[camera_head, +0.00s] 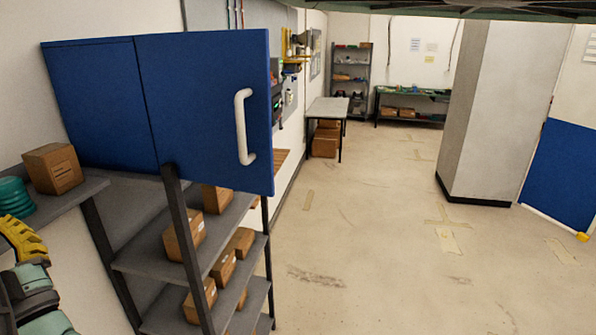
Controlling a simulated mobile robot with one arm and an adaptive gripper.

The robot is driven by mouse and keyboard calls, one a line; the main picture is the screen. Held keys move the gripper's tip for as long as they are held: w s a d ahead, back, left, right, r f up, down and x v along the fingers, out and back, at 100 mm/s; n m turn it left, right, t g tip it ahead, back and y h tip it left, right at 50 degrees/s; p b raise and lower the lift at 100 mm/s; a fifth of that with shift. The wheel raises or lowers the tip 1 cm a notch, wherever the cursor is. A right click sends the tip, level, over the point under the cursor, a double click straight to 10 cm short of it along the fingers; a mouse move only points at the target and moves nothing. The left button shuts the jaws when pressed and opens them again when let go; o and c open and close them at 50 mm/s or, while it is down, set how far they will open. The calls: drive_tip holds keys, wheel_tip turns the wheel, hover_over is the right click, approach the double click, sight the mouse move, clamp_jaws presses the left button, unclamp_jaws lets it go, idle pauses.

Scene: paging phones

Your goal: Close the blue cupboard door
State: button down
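The blue cupboard (92,105) is on the left wall, above the grey shelving. Its blue door (195,110) stands out from the cupboard's front edge into the room, roughly in line with the side panel, so it appears open. The door's outer face is toward me. A white vertical bar handle (241,127) is near its free right edge. The inside of the cupboard is hidden behind the door. Parts of my arm seem to show at the lower left; my gripper is not clearly visible, and nothing touches the door or handle.
Grey shelving (150,255) with several cardboard boxes stands below the door. A box (53,168) and a teal object (13,196) sit on a shelf at left. The floor (385,240) is clear. A grey pillar (492,100) stands right; a table (327,107) is farther back.

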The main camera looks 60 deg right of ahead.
drive_tip(key=d+f+m+g+h, duration=0.2)
drive_tip(key=d+m+g+h, duration=0.25)
drive_tip(key=d+h, duration=0.3)
drive_tip(key=m+g+h, duration=0.7)
drive_tip(key=m+g, duration=0.5)
drive_tip(key=g, duration=0.5)
approach(269, 184)
drive_tip(key=d+b, duration=0.1)
drive_tip(key=d, duration=0.1)
drive_tip(key=d+r+b, duration=0.1)
drive_tip(key=d, duration=0.1)
drive_tip(key=w+d+b, duration=0.1)
drive_tip(key=d, duration=0.1)
drive_tip(key=shift+r, duration=0.25)
drive_tip(key=shift+d+r+p, duration=0.1)
drive_tip(key=shift+d+p, duration=0.55)
drive_tip(key=shift+p, duration=0.35)
drive_tip(key=shift+d+p, duration=0.3)
drive_tip(key=shift+p, duration=0.35)
drive_tip(key=shift+w+d+f+p, duration=0.15)
drive_tip(key=shift+w+f+p, duration=0.05)
drive_tip(key=shift+f+p, duration=0.15)
